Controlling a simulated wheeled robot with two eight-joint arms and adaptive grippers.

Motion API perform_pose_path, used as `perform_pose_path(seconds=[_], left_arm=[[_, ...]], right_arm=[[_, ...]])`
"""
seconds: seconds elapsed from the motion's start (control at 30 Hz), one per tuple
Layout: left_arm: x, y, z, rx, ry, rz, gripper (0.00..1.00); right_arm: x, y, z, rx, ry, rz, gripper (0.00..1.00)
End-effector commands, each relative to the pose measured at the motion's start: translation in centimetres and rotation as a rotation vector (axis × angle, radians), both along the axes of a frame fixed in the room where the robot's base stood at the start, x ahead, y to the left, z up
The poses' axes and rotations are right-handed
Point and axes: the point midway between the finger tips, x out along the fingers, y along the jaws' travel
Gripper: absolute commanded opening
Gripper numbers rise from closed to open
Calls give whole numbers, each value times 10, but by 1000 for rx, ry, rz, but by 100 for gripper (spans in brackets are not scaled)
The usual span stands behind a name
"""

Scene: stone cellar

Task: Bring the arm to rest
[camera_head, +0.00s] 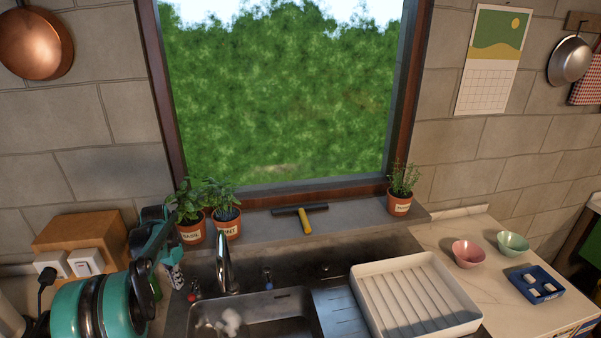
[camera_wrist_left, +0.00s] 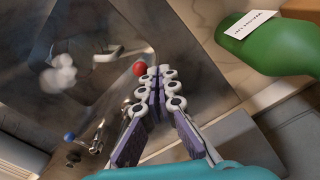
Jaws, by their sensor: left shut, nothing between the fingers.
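My left arm, teal and black, comes in at the lower left of the head view. Its left gripper (camera_head: 176,279) points down just left of the sink tap. In the left wrist view the white and purple fingers of this gripper (camera_wrist_left: 162,72) meet at their tips with nothing between them. The fingertips appear close to the red tap knob (camera_wrist_left: 139,68); I cannot tell if they touch it. My right gripper is in neither view.
A green bottle (camera_wrist_left: 275,48) stands close beside the gripper. The tap (camera_head: 224,268), sink (camera_head: 255,312) and white drying rack (camera_head: 365,312) lie to the right. Potted herbs (camera_head: 191,232) and a squeegee (camera_head: 304,218) are on the sill. A wooden box (camera_head: 80,232) is at the left.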

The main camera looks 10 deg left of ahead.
Motion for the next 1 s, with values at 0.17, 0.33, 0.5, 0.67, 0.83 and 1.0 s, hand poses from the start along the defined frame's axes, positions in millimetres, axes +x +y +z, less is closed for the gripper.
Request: perform_pose_path(seconds=[0.17,0.33,0.5,0.67,0.83,1.0], left_arm=[[-14,-42,27,24,-62,18,0],[-47,-101,56,46,-166,58,0],[-90,-154,69,50,-274,96,0],[-137,-197,64,35,-375,131,0],[-189,-235,41,-2,-484,170,0],[-226,-258,14,-45,-566,200,0]], right_arm=[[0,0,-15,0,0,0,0],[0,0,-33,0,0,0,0],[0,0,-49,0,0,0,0],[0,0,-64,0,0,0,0],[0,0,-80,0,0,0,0],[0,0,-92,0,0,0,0]])
